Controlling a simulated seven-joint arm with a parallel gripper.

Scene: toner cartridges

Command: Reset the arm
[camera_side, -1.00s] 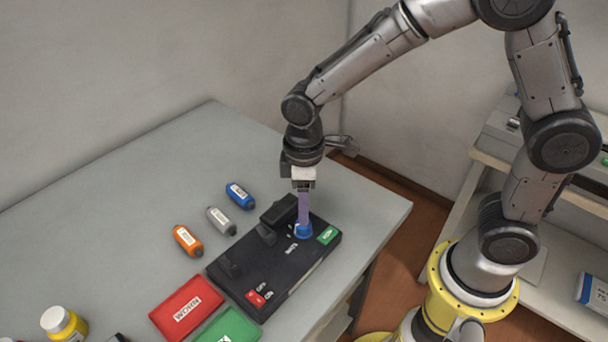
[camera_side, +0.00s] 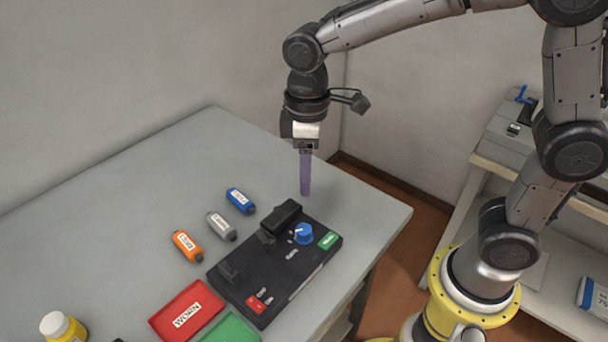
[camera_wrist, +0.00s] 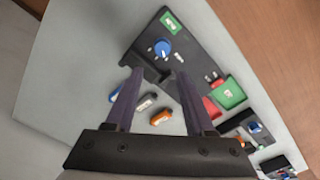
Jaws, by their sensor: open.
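My gripper (camera_side: 305,192) hangs in the air above the far end of the black device, fingers pointing down, holding nothing. In the wrist view its two purple fingers (camera_wrist: 155,75) stand apart with a clear gap. The black device (camera_side: 292,277) lies on the grey table and carries a blue knob (camera_side: 304,234), which also shows in the wrist view (camera_wrist: 162,48). The fingertips are above the knob and apart from it.
Blue (camera_side: 240,200), grey (camera_side: 221,226) and orange (camera_side: 187,245) cartridges lie left of the device. A red tray marked WORN (camera_side: 168,325), a green tray (camera_side: 232,330) and a yellow bottle (camera_side: 66,326) are at the front. The table's back left is bare.

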